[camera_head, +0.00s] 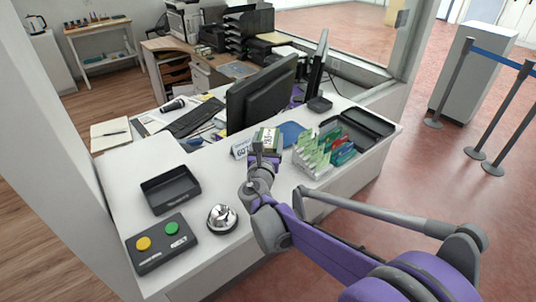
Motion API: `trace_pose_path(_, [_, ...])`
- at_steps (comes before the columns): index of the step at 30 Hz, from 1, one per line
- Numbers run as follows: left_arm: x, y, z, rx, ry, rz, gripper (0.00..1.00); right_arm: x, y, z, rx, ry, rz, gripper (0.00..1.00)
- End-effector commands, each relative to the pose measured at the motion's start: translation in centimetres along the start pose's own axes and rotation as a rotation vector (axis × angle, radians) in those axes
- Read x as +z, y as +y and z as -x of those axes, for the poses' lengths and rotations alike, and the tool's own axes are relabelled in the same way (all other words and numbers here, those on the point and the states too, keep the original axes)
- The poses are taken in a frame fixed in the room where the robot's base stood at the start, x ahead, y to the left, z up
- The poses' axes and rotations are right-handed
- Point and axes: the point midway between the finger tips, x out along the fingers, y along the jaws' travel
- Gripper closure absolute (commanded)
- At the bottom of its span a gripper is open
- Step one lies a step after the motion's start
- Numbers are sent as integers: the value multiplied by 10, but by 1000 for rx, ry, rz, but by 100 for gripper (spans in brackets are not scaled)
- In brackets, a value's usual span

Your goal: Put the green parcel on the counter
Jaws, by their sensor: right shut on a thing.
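My right arm reaches in from the lower right over the white counter (240,218). My left gripper is not in view.
A black tray (170,189), a button box (161,244) and a silver bell (221,218) stand on the left counter. A leaflet rack (322,152) and a dark tray (358,127) stand right. A monitor (262,93) is behind. Some counter between bell and rack is clear.

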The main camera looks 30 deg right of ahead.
Motion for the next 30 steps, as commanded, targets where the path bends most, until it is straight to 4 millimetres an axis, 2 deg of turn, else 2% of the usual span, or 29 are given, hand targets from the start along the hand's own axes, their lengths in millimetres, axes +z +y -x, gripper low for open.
trace_pose_path(1, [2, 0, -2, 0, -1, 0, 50, -12, 0, 0, 0, 0, 1, 94])
trace_pose_path(3, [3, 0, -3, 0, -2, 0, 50, -22, 0, 0, 0, 0, 0, 94])
trace_pose_path(8, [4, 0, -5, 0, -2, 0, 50, -36, 0, 0, 0, 0, 0, 94])
trace_pose_path(15, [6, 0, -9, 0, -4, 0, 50, -67, 0, 0, 0, 0, 0, 94])
trace_pose_path(27, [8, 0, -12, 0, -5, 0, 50, -73, 0, 0, 0, 0, 1, 94])
trace_pose_path(28, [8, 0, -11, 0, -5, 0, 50, -73, 0, 0, 0, 0, 0, 22])
trace_pose_path(30, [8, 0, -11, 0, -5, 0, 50, -72, 0, 0, 0, 0, 0, 9])
